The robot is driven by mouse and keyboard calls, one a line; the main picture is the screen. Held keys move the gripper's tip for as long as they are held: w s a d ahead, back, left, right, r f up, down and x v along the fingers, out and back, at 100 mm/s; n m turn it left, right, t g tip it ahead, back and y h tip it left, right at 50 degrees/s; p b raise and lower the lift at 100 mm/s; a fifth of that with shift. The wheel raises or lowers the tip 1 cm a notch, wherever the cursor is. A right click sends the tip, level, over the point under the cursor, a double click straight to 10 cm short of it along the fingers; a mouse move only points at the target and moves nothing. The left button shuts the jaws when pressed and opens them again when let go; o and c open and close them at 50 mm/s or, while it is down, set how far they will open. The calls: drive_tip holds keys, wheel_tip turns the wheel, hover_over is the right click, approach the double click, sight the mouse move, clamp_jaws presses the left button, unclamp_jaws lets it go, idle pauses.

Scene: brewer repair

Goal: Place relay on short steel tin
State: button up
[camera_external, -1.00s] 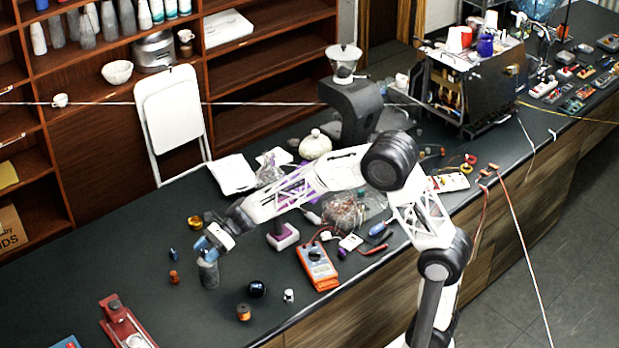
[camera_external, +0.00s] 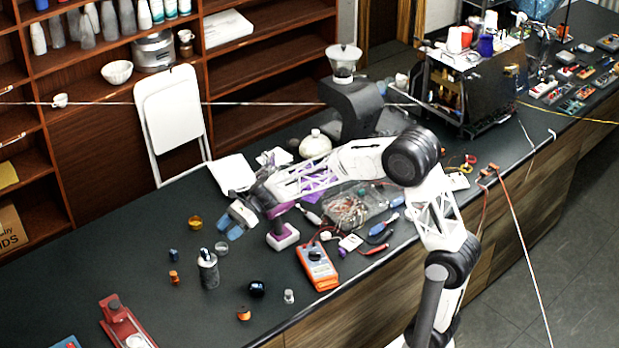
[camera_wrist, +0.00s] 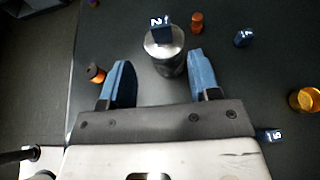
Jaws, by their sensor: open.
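A grey metal cylinder (camera_external: 209,272), which I take for the steel tin, stands upright on the dark counter. It also shows in the wrist view (camera_wrist: 165,58). A dark blue relay (camera_wrist: 161,29) marked 2 rests on its top, toward the far edge in the wrist view; it looks small and dark in the external view (camera_external: 205,253). My gripper (camera_external: 230,228) has blue fingers and is open and empty, above the counter and apart from tin and relay. In the wrist view its fingers (camera_wrist: 158,76) are spread, with the tin between and beyond them.
Around the tin lie an orange piece (camera_external: 174,277), a blue block (camera_external: 174,254), a gold tin (camera_external: 195,222), a small grey round piece (camera_external: 221,248) and a dark blue piece (camera_external: 257,289). An orange multimeter (camera_external: 318,268) lies to the right. The counter's left part is mostly clear.

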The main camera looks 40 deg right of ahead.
drive_tip(key=shift+d+r, duration=0.25)
drive_tip(key=shift+d, duration=0.35)
idle(0.5)
drive_tip(key=s+d+n+t+h, duration=0.1)
drive_tip(key=s+d+n+h, duration=0.5)
drive_tip(key=s+d, duration=1)
drive_tip(key=s+d+r+n+t+h, duration=0.1)
drive_tip(key=s+d+n+h, duration=0.6)
drive_tip(key=s+d+n, duration=0.4)
drive_tip(key=s+d, duration=0.5)
drive_tip(key=s, duration=0.3)
drive_tip(key=shift+s+d+r+n+t+h, duration=0.2)
drive_tip(key=shift+s+d+n+t+h, duration=0.1)
drive_tip(key=shift+d+n, duration=0.1)
